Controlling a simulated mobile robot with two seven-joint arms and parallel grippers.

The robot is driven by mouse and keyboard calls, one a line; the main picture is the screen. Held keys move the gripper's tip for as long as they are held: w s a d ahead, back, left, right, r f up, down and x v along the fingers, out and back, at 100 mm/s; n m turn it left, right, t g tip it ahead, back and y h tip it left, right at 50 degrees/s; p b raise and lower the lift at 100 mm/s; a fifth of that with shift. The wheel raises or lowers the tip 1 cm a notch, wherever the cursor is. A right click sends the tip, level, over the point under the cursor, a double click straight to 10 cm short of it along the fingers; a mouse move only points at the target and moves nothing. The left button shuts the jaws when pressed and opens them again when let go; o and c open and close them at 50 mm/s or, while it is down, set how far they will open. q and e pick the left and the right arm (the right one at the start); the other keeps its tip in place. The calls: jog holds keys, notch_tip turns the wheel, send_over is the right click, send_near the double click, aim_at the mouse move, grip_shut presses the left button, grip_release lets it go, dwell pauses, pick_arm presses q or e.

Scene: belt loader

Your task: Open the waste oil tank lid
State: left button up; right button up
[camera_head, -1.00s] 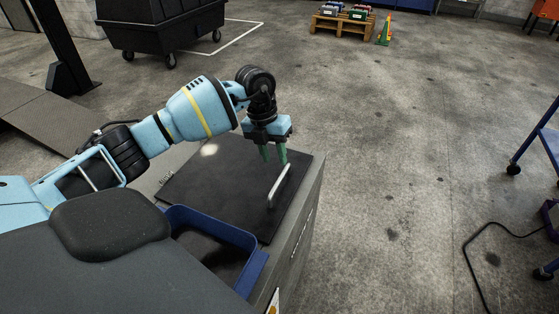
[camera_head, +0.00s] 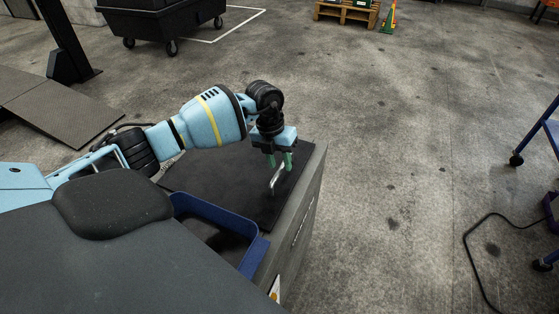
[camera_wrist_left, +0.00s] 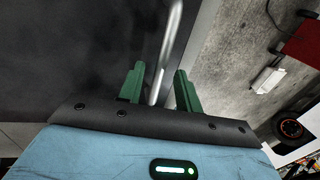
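The waste oil tank (camera_head: 303,213) is a grey box in front of me with a flat black lid (camera_head: 214,183), which lies closed. A metal bar handle (camera_head: 277,178) stands on the lid near its right edge. My left gripper (camera_head: 279,163) points down over the handle. In the left wrist view the green fingers are apart and the handle (camera_wrist_left: 167,50) runs between them. Neither finger clearly touches it. My right gripper is in no view.
A blue open tray (camera_head: 217,219) sits at the near side of the tank. A black wheeled bin (camera_head: 160,25) and a pallet (camera_head: 346,13) stand far back. A blue wheeled frame (camera_head: 537,130) and a cable are at right. The floor between is clear.

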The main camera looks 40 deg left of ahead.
pick_arm(q)
jog(key=shift+f, duration=0.1)
grip_shut()
dwell(0.4)
